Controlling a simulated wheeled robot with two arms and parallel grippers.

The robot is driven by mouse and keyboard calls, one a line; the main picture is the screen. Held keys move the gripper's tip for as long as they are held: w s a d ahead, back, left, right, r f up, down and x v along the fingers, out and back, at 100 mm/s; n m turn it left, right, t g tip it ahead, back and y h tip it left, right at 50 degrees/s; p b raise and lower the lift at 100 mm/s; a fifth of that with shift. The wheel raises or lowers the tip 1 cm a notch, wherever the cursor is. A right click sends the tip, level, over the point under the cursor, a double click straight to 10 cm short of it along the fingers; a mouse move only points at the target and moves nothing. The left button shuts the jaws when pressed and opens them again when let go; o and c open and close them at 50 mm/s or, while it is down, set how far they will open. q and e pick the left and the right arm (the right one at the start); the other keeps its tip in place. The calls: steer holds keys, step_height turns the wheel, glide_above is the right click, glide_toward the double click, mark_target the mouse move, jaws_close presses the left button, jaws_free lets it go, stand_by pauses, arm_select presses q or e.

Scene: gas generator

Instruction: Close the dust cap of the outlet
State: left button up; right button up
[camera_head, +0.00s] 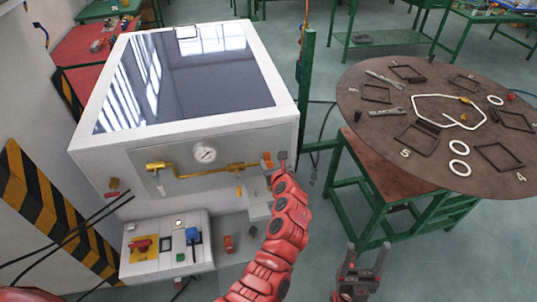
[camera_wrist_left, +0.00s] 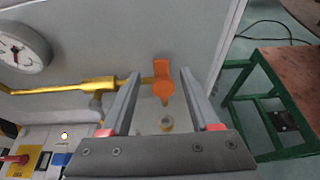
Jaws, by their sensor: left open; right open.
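The outlet is on the front panel of the white generator cabinet (camera_head: 180,140). A brass pipe (camera_head: 205,172) runs along this panel to an orange piece (camera_head: 267,160) at its right end. I cannot tell for certain which part is the dust cap. My left gripper (camera_head: 276,161) is open at the panel's right end, its fingers (camera_wrist_left: 159,75) on either side of the orange piece. My right gripper (camera_head: 364,262) is open and empty, low at the right.
A round gauge (camera_head: 204,153) sits above the pipe. A control box (camera_head: 166,248) with a red switch and buttons is below. A round brown table (camera_head: 360,85) with frames, rings and tools stands at the right.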

mark_target(267, 154)
arm_select(q)
steer(key=x, duration=0.4)
steer(key=shift+w, duration=0.2)
steer(key=shift+w+a+f, duration=0.1)
steer(key=shift+w+f, duration=0.1)
steer(key=shift+w, duration=0.05)
jaws_close()
stand_by(1.2)
